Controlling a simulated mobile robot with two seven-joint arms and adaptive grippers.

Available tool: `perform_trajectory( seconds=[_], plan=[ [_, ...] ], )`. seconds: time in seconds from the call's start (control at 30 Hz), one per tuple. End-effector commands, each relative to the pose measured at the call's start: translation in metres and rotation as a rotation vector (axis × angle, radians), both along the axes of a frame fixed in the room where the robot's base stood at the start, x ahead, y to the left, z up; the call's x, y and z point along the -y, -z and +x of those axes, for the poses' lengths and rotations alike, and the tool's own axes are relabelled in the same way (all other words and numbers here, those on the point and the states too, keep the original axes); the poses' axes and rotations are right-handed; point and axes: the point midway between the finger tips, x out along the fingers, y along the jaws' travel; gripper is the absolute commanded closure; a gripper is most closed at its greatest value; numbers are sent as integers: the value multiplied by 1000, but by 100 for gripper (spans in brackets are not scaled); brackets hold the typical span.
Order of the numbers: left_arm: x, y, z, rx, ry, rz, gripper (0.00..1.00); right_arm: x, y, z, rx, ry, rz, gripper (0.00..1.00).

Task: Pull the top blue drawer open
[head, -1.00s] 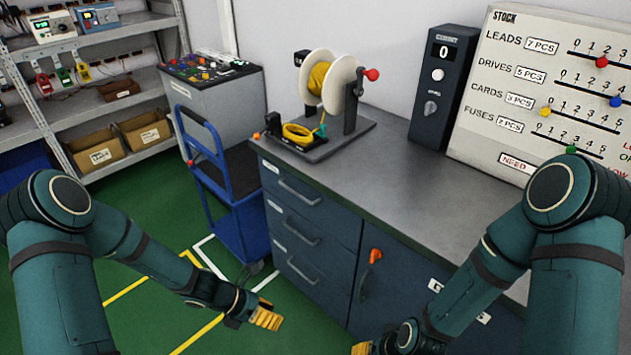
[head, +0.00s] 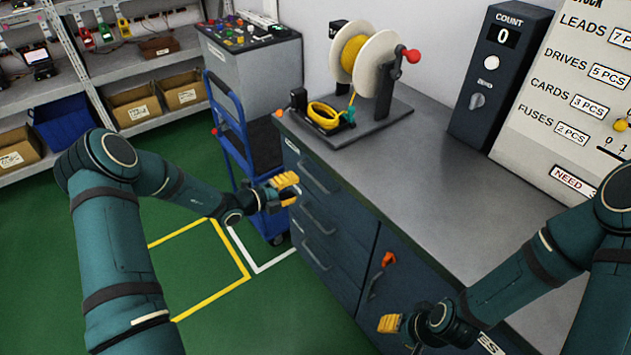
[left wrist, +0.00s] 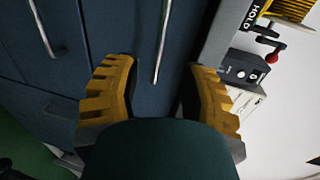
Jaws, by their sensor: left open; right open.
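The blue cabinet has a stack of drawers with bar handles under the grey worktop. The top drawer (head: 318,190) is flush with the cabinet front, and its handle (head: 313,178) runs along it. My left gripper (head: 290,186) is open just in front of the top drawer's left part. In the left wrist view, the open fingers (left wrist: 160,80) stand either side of a bar handle (left wrist: 162,42), which lies ahead between them; contact is not visible.
A blue cart (head: 228,130) stands left of the cabinet, close to my left arm. The worktop (head: 415,150) carries a yellow cable reel (head: 355,55) and a dark count box (head: 497,80). Shelves with cardboard boxes (head: 135,105) stand at the back left. Green floor is open at left.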

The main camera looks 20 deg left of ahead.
Motion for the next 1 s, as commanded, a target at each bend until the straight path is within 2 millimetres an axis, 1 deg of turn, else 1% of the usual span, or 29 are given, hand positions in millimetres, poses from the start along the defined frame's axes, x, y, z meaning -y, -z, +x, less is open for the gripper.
perform_trajectory(
  seconds=[0.03,0.2,0.4,0.6,0.87,0.9,0.97,1.0],
  plan=[
    [8,4,8,2,3,0,59,0,4,1,1,0,0,53],
    [27,11,33,1,4,2,59,0,11,2,5,2,-1,53],
    [43,15,54,1,2,1,59,1,16,3,8,2,-2,53],
    [50,16,63,1,2,3,59,1,18,4,9,2,-2,53],
    [50,16,64,0,1,2,59,1,18,4,9,3,-2,53],
    [50,16,63,0,1,2,63,1,18,4,9,3,-2,53],
    [50,16,63,0,1,2,84,1,18,4,9,2,-2,53],
    [50,16,63,0,1,2,98,1,18,4,9,2,-2,53]
  ],
)
